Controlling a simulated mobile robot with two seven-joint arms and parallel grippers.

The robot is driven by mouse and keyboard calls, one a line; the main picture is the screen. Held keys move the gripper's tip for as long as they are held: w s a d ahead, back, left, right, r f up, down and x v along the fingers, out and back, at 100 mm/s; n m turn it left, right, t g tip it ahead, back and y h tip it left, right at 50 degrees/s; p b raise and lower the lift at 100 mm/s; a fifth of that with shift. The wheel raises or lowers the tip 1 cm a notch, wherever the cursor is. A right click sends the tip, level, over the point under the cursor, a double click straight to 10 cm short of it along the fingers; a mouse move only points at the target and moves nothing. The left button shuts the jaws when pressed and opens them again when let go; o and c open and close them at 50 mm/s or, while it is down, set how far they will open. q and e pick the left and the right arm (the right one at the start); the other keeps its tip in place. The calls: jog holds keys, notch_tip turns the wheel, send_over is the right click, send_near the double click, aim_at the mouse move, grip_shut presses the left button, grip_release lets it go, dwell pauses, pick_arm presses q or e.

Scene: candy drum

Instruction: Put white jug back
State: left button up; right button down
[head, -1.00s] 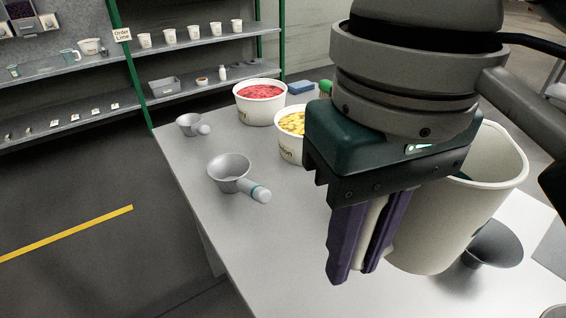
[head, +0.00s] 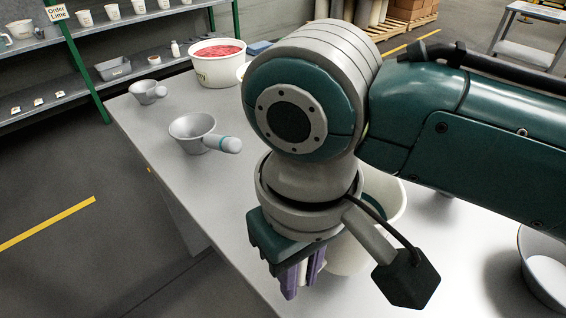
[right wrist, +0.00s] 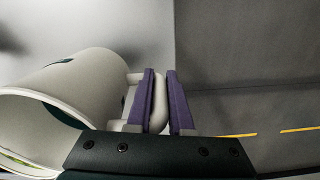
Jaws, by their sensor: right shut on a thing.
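The white jug (head: 388,190) is a large off-white vessel with a dark green patch on it. It stands over the grey table in the head view, partly hidden behind my right arm. In the right wrist view the jug (right wrist: 75,95) lies across the left side, its open mouth at the lower left. My right gripper (head: 297,278) has purple fingers pointing down, shut on the jug's handle (right wrist: 159,100). Whether the jug's base touches the table is hidden. My left gripper is not in view.
The grey table (head: 160,170) holds a grey scoop with a pale handle (head: 192,131), a smaller scoop (head: 147,91) and a tub of red candy (head: 217,62). A metal bowl (head: 545,262) is at the right. Shelves (head: 85,90) with cups stand at the back left.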

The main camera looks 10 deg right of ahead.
jog(key=shift+f+b, duration=0.4)
jog(key=shift+f, duration=1.4)
jog(key=shift+f, duration=0.15)
jog(key=c, duration=0.8)
grip_release()
